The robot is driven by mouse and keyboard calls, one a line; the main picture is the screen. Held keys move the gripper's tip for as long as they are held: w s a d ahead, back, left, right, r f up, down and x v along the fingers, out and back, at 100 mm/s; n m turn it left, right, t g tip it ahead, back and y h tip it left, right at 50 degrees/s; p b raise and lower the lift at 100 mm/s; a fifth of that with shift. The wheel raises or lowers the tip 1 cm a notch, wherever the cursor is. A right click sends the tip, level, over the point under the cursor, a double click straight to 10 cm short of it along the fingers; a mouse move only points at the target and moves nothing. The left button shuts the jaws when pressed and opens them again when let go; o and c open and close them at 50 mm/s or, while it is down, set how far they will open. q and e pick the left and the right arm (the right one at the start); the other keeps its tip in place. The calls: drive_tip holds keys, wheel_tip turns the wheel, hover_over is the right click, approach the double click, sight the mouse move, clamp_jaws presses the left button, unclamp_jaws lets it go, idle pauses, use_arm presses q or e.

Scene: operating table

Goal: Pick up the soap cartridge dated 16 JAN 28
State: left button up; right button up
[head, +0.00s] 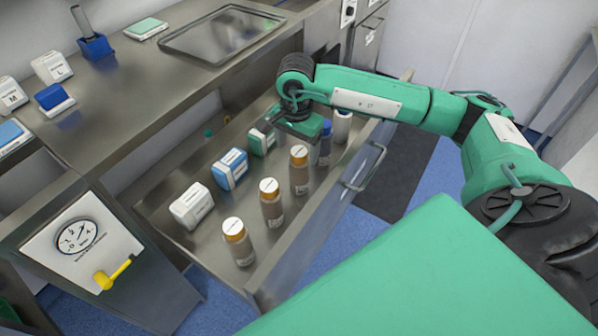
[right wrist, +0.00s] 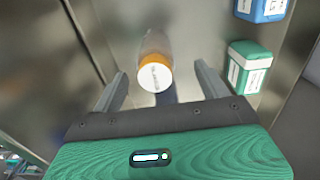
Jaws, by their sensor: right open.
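An open metal drawer holds bottles and boxes, and the dates on their labels are too small to read. I cannot tell which is the 16 JAN 28 cartridge. My right gripper (head: 303,128) is above the drawer's far part, open and empty. In the right wrist view, an orange-capped bottle (right wrist: 155,73) shows between its fingers, apparently below them. My left gripper is not in view.
A white box (head: 191,206), a blue box (head: 230,169) and a green box (head: 262,140) stand in the drawer left of the bottles. The drawer front (head: 318,222) has a bar handle. A metal tray (head: 222,33) lies on the counter.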

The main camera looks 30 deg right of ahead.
sight(299, 161)
drive_tip(key=f, duration=0.4)
drive_tip(key=shift+s+d+f, duration=0.15)
drive_tip(key=shift+s+f, duration=0.05)
drive_tip(key=shift+s, duration=0.15)
drive_tip(key=shift+w+f, duration=0.1)
drive_tip(key=shift+f, duration=0.3)
drive_tip(key=shift+r, duration=0.1)
drive_tip(key=c, duration=1.3)
